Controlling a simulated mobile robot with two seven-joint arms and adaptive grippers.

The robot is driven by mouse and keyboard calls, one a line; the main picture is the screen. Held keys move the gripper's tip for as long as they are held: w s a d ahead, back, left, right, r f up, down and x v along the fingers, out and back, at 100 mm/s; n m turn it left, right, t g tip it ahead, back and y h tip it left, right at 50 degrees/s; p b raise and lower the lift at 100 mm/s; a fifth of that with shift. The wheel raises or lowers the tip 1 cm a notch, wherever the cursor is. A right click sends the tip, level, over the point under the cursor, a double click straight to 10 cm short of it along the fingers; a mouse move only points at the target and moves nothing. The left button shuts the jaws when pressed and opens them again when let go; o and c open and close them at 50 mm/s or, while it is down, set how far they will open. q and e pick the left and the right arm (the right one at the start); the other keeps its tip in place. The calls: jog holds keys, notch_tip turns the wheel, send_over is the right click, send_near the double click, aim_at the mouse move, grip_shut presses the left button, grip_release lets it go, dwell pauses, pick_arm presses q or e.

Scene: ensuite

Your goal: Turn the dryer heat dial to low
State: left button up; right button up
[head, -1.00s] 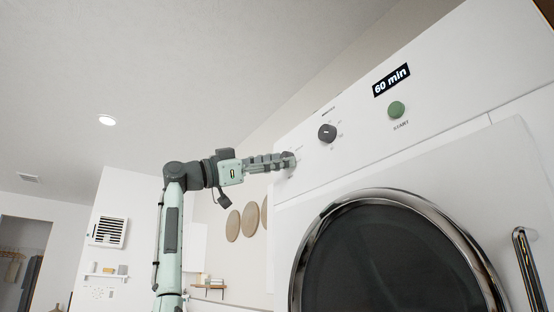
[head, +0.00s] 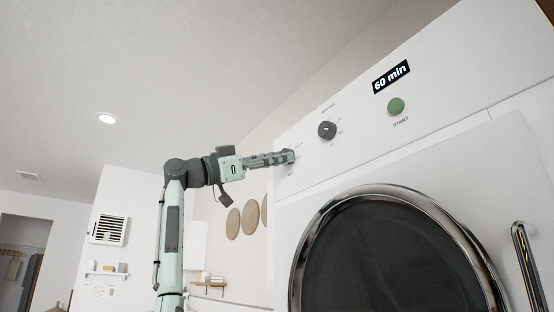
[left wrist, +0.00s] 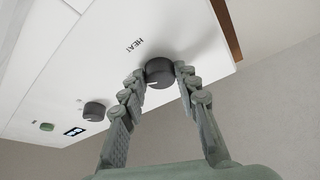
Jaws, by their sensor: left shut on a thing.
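The heat dial (left wrist: 159,71) is a dark round knob on the white dryer panel, beside the printed word HEAT in the left wrist view. A small pale mark shows on its face near the bottom edge. My left gripper (left wrist: 160,75) has one finger on each side of the dial and is shut on it. In the head view my left gripper (head: 287,157) reaches the left end of the panel, and its fingers hide the dial. The dial's setting labels are too small or hidden to read. My right gripper is in neither view.
The dryer panel also has a second dark dial (head: 327,130), a green START button (head: 396,106) and a "60 min" display (head: 391,78). The round dryer door (head: 400,255) with its chrome rim is below. Left of the dryer is open room.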

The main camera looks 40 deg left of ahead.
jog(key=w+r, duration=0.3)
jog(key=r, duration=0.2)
pick_arm(q)
jog(key=n+y, duration=0.4)
jog(key=n, duration=0.5)
jog(key=d+n+y, duration=0.1)
jog(key=n+y, duration=0.2)
jog(key=n, duration=0.6)
jog(key=n+y, duration=0.4)
jog(key=n, duration=0.5)
jog(key=shift+s+d+r+n+y, duration=0.25)
jog(key=shift+s+r+n+y, duration=0.05)
jog(key=shift+s+r+n, duration=0.1)
jog(key=shift+w+n, duration=0.1)
jog(key=shift+n, duration=0.9)
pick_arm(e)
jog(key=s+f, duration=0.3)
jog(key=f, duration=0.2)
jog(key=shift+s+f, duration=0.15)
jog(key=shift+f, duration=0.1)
pick_arm(q)
jog(key=shift+g, duration=0.3)
